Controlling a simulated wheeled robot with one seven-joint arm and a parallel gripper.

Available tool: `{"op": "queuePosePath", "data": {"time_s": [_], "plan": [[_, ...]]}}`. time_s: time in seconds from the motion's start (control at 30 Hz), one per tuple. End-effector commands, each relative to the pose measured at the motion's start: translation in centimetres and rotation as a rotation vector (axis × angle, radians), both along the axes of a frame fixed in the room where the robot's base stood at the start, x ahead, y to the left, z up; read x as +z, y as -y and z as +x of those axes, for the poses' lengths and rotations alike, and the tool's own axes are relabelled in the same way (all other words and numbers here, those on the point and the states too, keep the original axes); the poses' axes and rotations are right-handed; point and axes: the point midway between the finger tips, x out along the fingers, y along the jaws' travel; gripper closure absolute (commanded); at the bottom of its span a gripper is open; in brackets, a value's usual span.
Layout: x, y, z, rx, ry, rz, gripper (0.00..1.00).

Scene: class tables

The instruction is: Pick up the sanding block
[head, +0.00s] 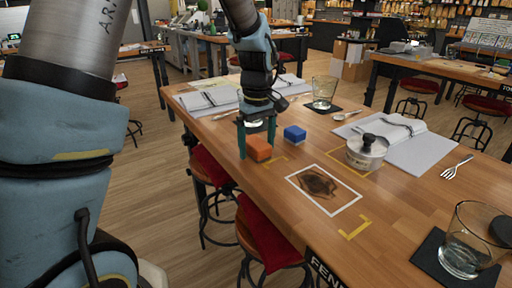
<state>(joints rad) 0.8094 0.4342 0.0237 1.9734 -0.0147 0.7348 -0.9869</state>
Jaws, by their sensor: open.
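An orange block (259,148) and a smaller-looking blue block (295,133) sit on the wooden table (325,150). Either could be the sanding block; the picture does not settle which. My gripper (257,140) points down at the orange block with its fingers apart. One dark green finger is at the block's left and the other is at its right rear. I cannot tell whether either finger touches the block. The blue block stands apart, to the right of the gripper.
A glass (323,92) stands behind and another glass (468,240) at front right. Red stools (268,230) stand along the table's near-left edge.

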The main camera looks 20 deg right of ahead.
Motion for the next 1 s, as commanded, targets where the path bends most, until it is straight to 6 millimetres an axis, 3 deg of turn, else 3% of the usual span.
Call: {"op": "queuePosePath", "data": {"time_s": [0.07, 0.87, 1.0], "plan": [[0.02, 0.01, 0.00, 0.000, 0.000, 0.000, 0.05], [0.06, 0.03, 0.01, 0.000, 0.000, -0.001, 0.95], [0.08, 0.04, 0.02, 0.000, 0.001, -0.001, 0.98]]}}
